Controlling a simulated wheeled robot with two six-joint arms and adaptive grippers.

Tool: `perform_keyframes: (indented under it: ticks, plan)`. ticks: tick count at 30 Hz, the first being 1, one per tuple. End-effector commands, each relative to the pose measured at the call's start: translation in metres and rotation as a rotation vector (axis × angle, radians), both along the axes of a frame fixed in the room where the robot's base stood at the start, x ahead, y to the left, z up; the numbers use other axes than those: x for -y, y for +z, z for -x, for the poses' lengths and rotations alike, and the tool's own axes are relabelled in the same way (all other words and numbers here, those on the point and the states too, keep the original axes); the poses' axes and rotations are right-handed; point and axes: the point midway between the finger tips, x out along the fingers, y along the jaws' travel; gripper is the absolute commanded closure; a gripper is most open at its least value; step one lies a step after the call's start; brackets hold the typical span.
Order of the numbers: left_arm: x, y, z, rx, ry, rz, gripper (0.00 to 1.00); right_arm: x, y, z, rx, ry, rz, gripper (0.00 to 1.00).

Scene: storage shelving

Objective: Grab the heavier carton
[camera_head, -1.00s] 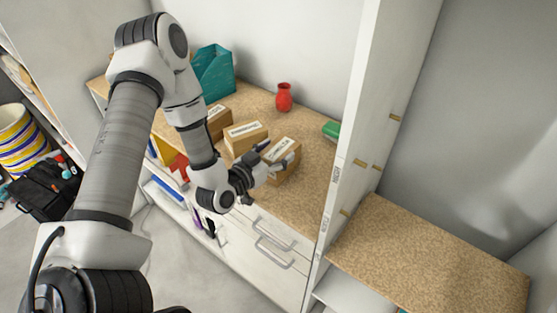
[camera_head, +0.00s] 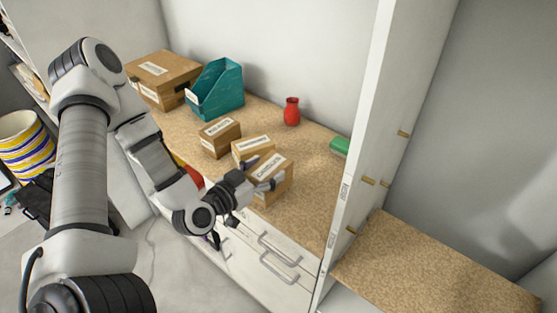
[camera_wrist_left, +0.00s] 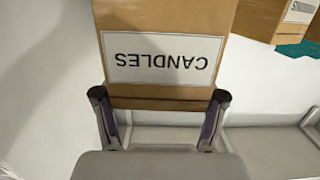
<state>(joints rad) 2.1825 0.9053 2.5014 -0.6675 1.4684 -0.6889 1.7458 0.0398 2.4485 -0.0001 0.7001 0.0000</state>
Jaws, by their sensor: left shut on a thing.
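The carton labelled CANDLES (camera_head: 268,184) is a small brown box, at the right of the row in the head view. It fills the top middle of the left wrist view (camera_wrist_left: 165,18), its label upside down. My left gripper (camera_head: 255,186) is shut on it, with one finger on each side, as the left wrist view also shows (camera_wrist_left: 160,104). I cannot tell whether its underside touches the worktop. A second small labelled carton (camera_head: 246,151) is just behind it, partly covered. A third (camera_head: 219,138) stands further left. My right gripper is out of view.
A teal file holder (camera_head: 217,92) and a large carton (camera_head: 165,78) stand at the back left. A red vase (camera_head: 292,112) and a green object (camera_head: 340,146) are behind. A white upright panel (camera_head: 362,150) bounds the worktop (camera_head: 310,180) on the right.

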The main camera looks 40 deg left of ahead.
Motion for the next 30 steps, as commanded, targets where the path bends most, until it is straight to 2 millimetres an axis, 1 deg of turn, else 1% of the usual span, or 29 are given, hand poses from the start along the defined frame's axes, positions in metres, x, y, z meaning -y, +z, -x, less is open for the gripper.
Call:
perform_keyframes:
  ticks: [1,6,9,12,16,30]
  plan:
    - [-0.002,0.016,0.013,-0.009,0.003,0.003,0.8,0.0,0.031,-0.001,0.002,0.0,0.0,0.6]
    - [-0.006,0.019,0.049,-0.009,0.003,0.0,0.8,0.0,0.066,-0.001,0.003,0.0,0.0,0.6]
    - [-0.009,0.018,0.069,-0.007,0.003,0.0,0.8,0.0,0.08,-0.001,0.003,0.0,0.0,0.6]
    - [-0.01,0.016,0.084,-0.005,0.003,-0.001,0.8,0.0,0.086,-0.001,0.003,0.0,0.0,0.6]
    - [-0.011,0.014,0.093,-0.002,0.001,-0.001,0.8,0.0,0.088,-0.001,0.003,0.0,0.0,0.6]
    - [-0.011,0.013,0.093,0.0,0.0,-0.002,0.8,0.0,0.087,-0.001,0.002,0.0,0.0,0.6]
